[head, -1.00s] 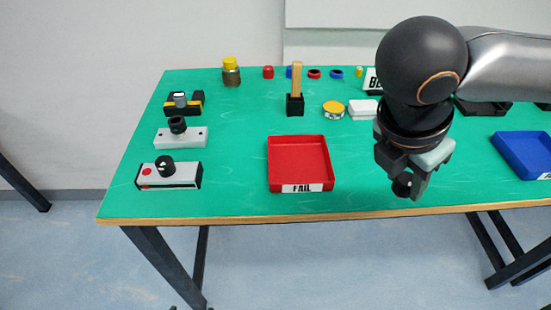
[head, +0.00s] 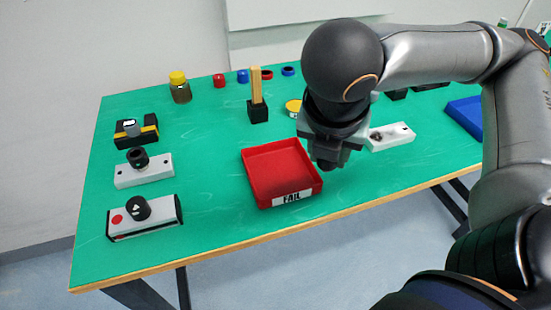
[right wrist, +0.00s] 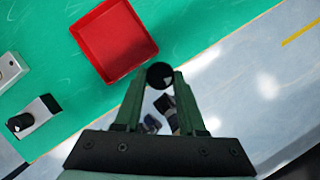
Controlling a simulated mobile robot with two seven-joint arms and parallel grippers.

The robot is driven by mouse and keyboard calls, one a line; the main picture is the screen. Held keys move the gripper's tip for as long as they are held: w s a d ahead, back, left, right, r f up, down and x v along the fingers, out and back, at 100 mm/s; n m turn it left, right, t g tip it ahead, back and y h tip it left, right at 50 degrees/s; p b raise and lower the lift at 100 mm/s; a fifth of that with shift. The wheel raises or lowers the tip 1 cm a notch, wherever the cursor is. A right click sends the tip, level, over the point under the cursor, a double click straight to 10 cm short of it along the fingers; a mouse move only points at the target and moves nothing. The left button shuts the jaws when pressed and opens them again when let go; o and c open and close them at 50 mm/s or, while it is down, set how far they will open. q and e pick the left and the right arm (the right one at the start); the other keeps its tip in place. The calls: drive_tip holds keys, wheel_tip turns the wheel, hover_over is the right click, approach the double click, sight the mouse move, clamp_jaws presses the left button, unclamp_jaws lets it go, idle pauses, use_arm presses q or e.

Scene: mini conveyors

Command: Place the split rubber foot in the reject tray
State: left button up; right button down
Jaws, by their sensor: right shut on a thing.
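The reject tray is a red open tray (head: 283,170) with a FAIL label at the front edge of the green table; it also shows in the right wrist view (right wrist: 113,40). My right gripper (head: 328,162) hangs just right of the tray in the head view. In the right wrist view its fingertips (right wrist: 160,80) are shut on a small round black rubber foot (right wrist: 159,74), beside the tray's lower right corner and apart from it. A split in the foot cannot be made out. My left gripper is not in view.
White blocks with black knobs (head: 143,169) (head: 144,216) and a black-yellow one (head: 135,131) stand left of the tray. A black holder with a wooden stick (head: 257,110) stands behind it. A blue tray (head: 466,112) is at the right. The red tray's floor is empty.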

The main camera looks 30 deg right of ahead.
drive_tip(key=shift+w+a+r+p, duration=0.1)
drive_tip(key=shift+w+r+p, duration=0.3)
drive_tip(key=shift+p, duration=0.4)
drive_tip(key=w+f, duration=0.2)
drive_tip(key=w, duration=0.1)
drive_tip(key=w+f, duration=0.3)
drive_tip(key=w+a+f, duration=0.1)
drive_tip(key=w+f, duration=0.2)
drive_tip(key=shift+w+a+f, duration=0.1)
drive_tip(key=shift+w+f, duration=0.15)
drive_tip(key=shift+w, duration=0.15)
drive_tip(key=shift+w+f, duration=0.15)
drive_tip(key=shift+f, duration=0.05)
drive_tip(key=f, duration=0.3)
drive_tip(key=shift+w+f+b, duration=0.15)
drive_tip(key=shift+w+b, duration=0.25)
drive_tip(key=shift+f, duration=0.25)
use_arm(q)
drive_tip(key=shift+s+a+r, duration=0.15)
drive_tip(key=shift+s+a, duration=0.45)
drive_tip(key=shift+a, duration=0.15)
use_arm(e)
drive_tip(key=shift+a, duration=0.1)
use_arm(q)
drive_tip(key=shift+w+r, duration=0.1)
use_arm(e)
drive_tip(key=shift+f, duration=0.1)
